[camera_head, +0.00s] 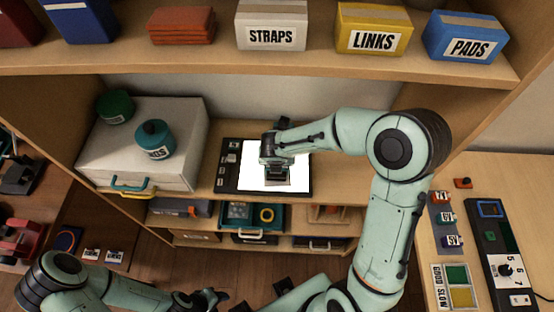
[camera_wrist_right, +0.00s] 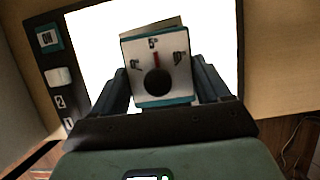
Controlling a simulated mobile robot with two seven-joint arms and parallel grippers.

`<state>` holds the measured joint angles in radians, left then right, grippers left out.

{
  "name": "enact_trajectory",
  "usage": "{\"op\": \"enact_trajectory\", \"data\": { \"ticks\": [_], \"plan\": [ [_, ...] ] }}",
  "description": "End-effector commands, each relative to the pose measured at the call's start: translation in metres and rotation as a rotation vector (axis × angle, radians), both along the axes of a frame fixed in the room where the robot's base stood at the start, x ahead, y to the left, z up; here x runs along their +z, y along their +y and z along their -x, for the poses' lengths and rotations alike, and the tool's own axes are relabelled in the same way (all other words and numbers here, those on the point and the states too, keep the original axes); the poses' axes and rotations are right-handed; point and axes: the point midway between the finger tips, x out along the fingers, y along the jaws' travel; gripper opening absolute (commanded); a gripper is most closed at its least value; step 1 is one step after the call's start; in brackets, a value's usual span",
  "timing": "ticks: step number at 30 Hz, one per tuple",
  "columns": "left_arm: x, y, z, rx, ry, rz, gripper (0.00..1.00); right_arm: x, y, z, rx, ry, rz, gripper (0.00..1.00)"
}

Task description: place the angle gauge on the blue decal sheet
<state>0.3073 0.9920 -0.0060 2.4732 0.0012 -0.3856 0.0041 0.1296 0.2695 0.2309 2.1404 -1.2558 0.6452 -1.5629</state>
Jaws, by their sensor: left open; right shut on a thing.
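The angle gauge (camera_wrist_right: 157,72) is a white plate with degree marks, a red needle, a black knob and teal edges. My right gripper (camera_wrist_right: 160,92) is shut on it, with a finger on each side. In the head view my right gripper (camera_head: 276,165) is over a bright white lit panel (camera_head: 250,181), and the arm mostly hides the gauge. A tan-green edge (camera_wrist_right: 172,22) shows behind the gauge; I cannot tell whether it belongs to a sheet. I cannot make out a blue decal sheet. My left gripper (camera_head: 208,298) is open and empty at the lower middle.
The panel has a dark frame with buttons and lies on a wooden shelf. Boxes, including the STRAPS box (camera_head: 272,25), line the shelf above. A black control device (camera_head: 495,250) lies on the right-hand table.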

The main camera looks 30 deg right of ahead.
Motion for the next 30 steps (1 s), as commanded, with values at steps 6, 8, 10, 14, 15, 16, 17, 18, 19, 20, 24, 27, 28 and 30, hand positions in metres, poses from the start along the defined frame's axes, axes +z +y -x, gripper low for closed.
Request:
{"op": "enact_trajectory", "data": {
  "ticks": [6, 8, 10, 14, 15, 16, 17, 18, 19, 20, 24, 27, 28, 30],
  "plan": [
    [-0.002, 0.0, 0.001, 0.0, 0.001, 0.0, 0.51, -0.003, 0.0, 0.0, 0.001, 0.001, 0.0, 0.96],
    [-0.002, 0.0, 0.001, 0.0, 0.001, 0.0, 0.51, -0.003, 0.0, 0.0, 0.001, 0.001, 0.0, 1.0],
    [-0.002, 0.0, 0.001, 0.0, 0.001, 0.0, 0.51, -0.003, 0.0, 0.0, 0.001, 0.001, 0.0, 1.0],
    [-0.001, 0.0, 0.0, 0.0, 0.0, 0.0, 0.51, -0.001, 0.0, 0.0, 0.0, 0.0, 0.0, 1.0],
    [0.001, 0.0, -0.001, 0.0, -0.001, 0.0, 0.51, 0.002, 0.0, -0.001, 0.0, 0.0, -0.001, 1.0],
    [0.003, 0.0, -0.002, 0.0, -0.002, 0.0, 0.51, 0.004, 0.001, 0.0, 0.0, -0.001, 0.0, 1.0],
    [0.003, 0.0, -0.002, 0.0, -0.003, 0.0, 0.51, 0.007, 0.001, 0.0, 0.001, -0.003, -0.001, 1.0],
    [0.005, 0.0, -0.004, 0.0, -0.004, 0.0, 0.51, 0.012, 0.003, 0.002, 0.001, -0.003, -0.001, 1.0],
    [0.006, 0.0, -0.005, 0.0, -0.006, 0.0, 0.51, 0.017, 0.004, 0.003, 0.002, -0.004, 0.0, 1.0],
    [0.008, 0.0, -0.006, 0.0, -0.008, 0.0, 0.51, 0.022, 0.005, 0.005, 0.003, -0.005, 0.0, 1.0],
    [0.019, 0.0, -0.015, 0.0, -0.017, 0.0, 0.51, 0.052, 0.01, 0.014, 0.002, -0.008, 0.001, 1.0],
    [0.026, 0.0, -0.021, -0.001, -0.024, 0.0, 0.51, 0.072, 0.015, 0.021, 0.002, -0.007, 0.0, 1.0],
    [0.028, 0.0, -0.022, 0.0, -0.026, 0.0, 0.51, 0.078, 0.016, 0.023, 0.002, -0.008, -0.001, 1.0],
    [0.032, 0.0, -0.026, 0.001, -0.03, 0.0, 0.51, 0.089, 0.019, 0.028, 0.002, -0.006, -0.001, 1.0]
  ]
}}
